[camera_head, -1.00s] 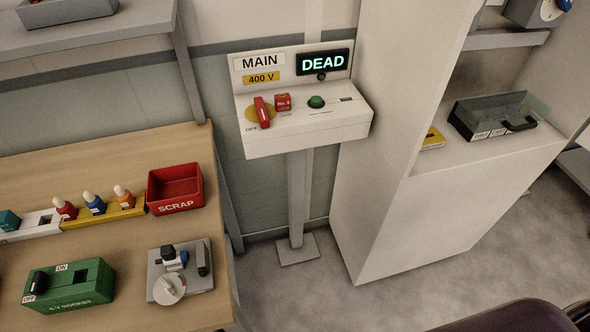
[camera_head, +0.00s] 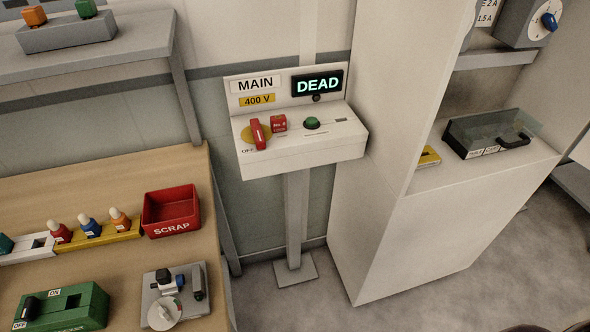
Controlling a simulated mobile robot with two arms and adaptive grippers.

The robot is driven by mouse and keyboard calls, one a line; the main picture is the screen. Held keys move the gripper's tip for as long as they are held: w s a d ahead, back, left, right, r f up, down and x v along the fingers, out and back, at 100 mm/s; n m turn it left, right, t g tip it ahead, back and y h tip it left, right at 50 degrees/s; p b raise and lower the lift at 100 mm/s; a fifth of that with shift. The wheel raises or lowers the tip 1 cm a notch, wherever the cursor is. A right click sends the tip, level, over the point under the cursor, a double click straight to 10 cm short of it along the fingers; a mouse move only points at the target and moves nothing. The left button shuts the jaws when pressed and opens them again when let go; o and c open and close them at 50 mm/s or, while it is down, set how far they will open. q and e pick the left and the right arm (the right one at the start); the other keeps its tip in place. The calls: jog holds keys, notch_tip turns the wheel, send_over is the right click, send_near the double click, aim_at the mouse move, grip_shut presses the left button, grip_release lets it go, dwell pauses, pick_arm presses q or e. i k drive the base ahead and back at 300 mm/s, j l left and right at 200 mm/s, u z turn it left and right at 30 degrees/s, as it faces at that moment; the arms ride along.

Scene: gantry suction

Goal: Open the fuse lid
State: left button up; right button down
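The fuse box (camera_head: 477,150) is a dark, low box with a glassy, see-through lid (camera_head: 492,130) and a black handle (camera_head: 514,143) at its front right. It sits on the ledge of the white cabinet, right of centre, with small white labels along its front. The lid looks down over the box, though the clear glass makes its exact angle hard to tell. Neither of my grippers is in view, and nothing touches the box.
A main switch panel (camera_head: 300,150) reading "MAIN 400 V" and "DEAD" stands in the middle. The white cabinet (camera_head: 425,235) rises beside it. A yellow item (camera_head: 428,157) lies left of the fuse box. A wooden bench (camera_head: 120,175) holds a red scrap bin (camera_head: 171,212) and a green socket box (camera_head: 62,308).

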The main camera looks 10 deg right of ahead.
aim_at(526, 140)
jog(key=z, duration=1.75)
